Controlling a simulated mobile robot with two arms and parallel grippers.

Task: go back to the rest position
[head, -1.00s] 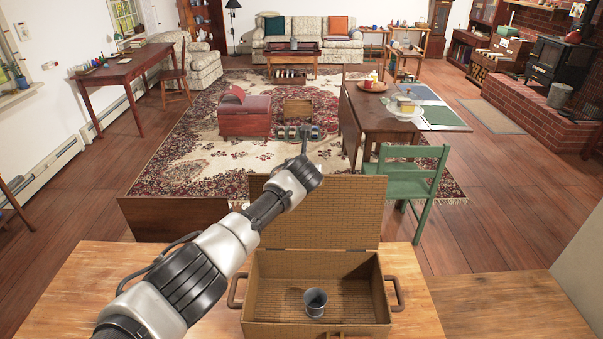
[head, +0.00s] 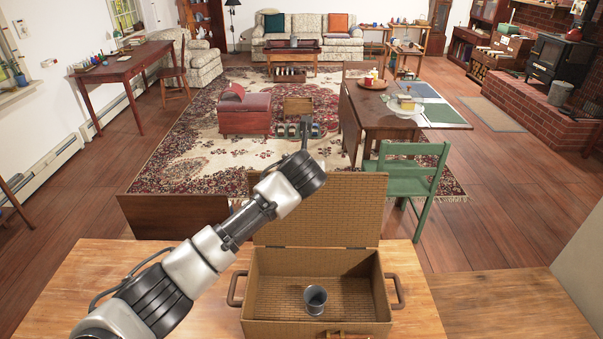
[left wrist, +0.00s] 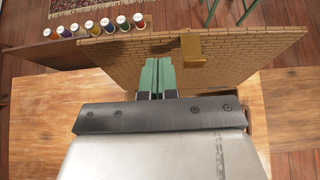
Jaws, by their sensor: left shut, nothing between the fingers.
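My left arm comes in from the lower left in the head view and reaches up across the wicker basket's open lid. My left gripper (head: 305,132) shows there only as a thin dark shape beyond the wrist, above the lid. In the left wrist view its green-tipped fingers (left wrist: 157,68) are together with nothing between them. The basket lid (left wrist: 225,55) with its brass-coloured clasp (left wrist: 191,50) lies behind the fingers in that view. My right gripper is not in view.
The open wicker basket (head: 262,318) stands on the wooden table (head: 60,300) with a grey metal cup (head: 315,299) inside. A green chair (head: 410,172) stands beyond it. Several thread spools (left wrist: 106,25) stand in a row past the lid. The table's right side is clear.

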